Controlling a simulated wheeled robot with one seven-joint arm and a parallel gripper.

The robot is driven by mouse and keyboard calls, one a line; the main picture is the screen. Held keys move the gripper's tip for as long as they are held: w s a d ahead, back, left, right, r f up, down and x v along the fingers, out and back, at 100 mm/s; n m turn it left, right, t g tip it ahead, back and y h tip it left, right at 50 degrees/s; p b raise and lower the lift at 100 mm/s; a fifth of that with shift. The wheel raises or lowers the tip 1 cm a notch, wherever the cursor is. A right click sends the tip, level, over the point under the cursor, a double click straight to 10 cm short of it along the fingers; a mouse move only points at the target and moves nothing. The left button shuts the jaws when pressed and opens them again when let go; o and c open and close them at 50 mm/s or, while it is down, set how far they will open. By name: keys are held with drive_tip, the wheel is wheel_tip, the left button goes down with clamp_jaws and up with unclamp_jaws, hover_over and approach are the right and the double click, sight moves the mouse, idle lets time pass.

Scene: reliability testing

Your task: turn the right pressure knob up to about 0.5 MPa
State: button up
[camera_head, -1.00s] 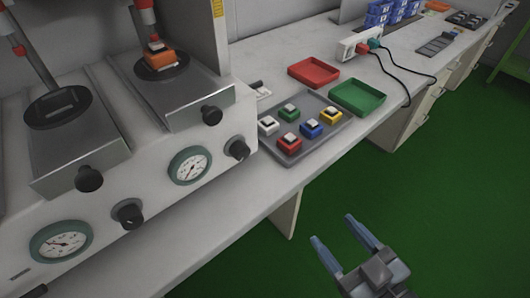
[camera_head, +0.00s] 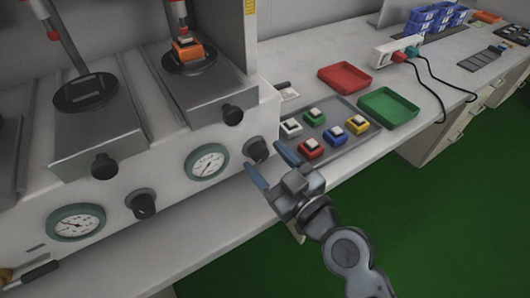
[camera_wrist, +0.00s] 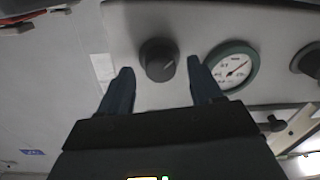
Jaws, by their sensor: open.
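The right pressure knob (camera_head: 257,149) is a black round knob on the white front panel, right of the right gauge (camera_head: 207,162). The gauge has a green rim and a white dial; its reading is too small to tell. My gripper (camera_head: 269,167) is open with its two blue fingers pointing at the panel near the knob. In the wrist view the knob (camera_wrist: 158,59) lies beyond and roughly between the open fingertips (camera_wrist: 161,70), and nothing is held. The gauge (camera_wrist: 232,68) shows right of the fingers there. I cannot tell whether a finger touches the knob.
A left knob (camera_head: 142,204) and left gauge (camera_head: 76,223) are on the same panel. Black knobs (camera_head: 232,115) stick out above. A grey tray (camera_head: 343,157) of coloured button blocks lies close right of my gripper, with red (camera_head: 344,78) and green (camera_head: 388,107) trays behind.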

drive_tip(key=shift+x, duration=0.75)
drive_tip(key=shift+c, duration=0.5)
drive_tip(key=c, duration=1)
drive_tip(key=shift+o, duration=0.2)
